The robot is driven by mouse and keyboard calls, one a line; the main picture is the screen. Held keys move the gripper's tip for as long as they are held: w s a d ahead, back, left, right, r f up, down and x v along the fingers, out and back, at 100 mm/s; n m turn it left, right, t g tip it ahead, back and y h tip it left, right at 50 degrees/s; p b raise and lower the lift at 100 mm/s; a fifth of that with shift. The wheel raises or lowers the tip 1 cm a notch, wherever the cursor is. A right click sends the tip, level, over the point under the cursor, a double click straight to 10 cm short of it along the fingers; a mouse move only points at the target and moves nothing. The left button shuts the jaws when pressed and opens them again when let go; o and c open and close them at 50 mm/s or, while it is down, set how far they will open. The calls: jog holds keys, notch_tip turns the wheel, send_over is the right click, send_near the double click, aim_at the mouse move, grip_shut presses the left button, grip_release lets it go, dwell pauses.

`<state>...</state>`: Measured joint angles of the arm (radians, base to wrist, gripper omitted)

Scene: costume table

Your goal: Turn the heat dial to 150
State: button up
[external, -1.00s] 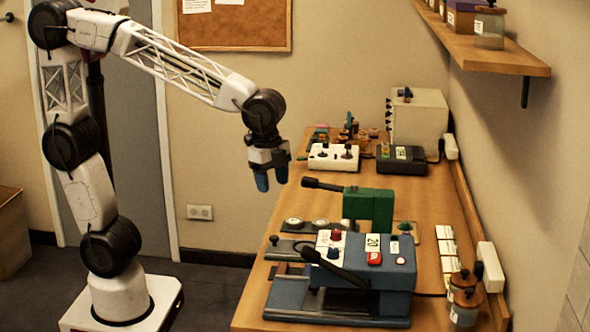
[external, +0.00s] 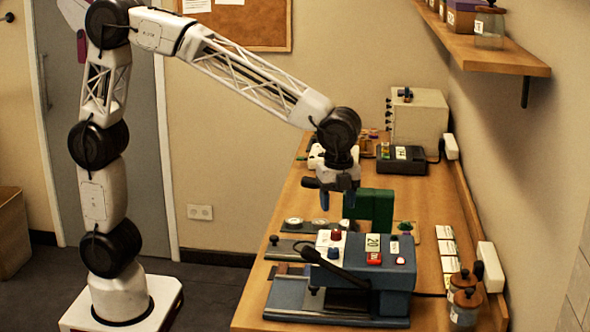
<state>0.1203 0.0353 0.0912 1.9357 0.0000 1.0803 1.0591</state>
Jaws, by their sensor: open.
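A blue press machine (external: 393,278) stands at the near end of the table. On its white panel are a red knob (external: 335,235) and a blue knob (external: 333,253). The dial markings are too small to read, so I cannot tell which is the heat dial or its setting. A small display (external: 373,246) beside the panel seems to read 20. My gripper (external: 337,203) is open and empty, pointing down. In the picture it is just above the panel, apart from the knobs, and in front of part of the green press.
A green press (external: 372,208) stands behind the blue one. The blue press's dark lever (external: 335,268) sticks out to the left below the knobs. A black device (external: 401,160) and a pale box (external: 419,120) stand farther back. Jars (external: 465,305) stand at right.

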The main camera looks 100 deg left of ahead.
aim_at(336, 231)
dwell(0.3)
jog(key=shift+f, duration=3.9)
jog(key=c, duration=0.9)
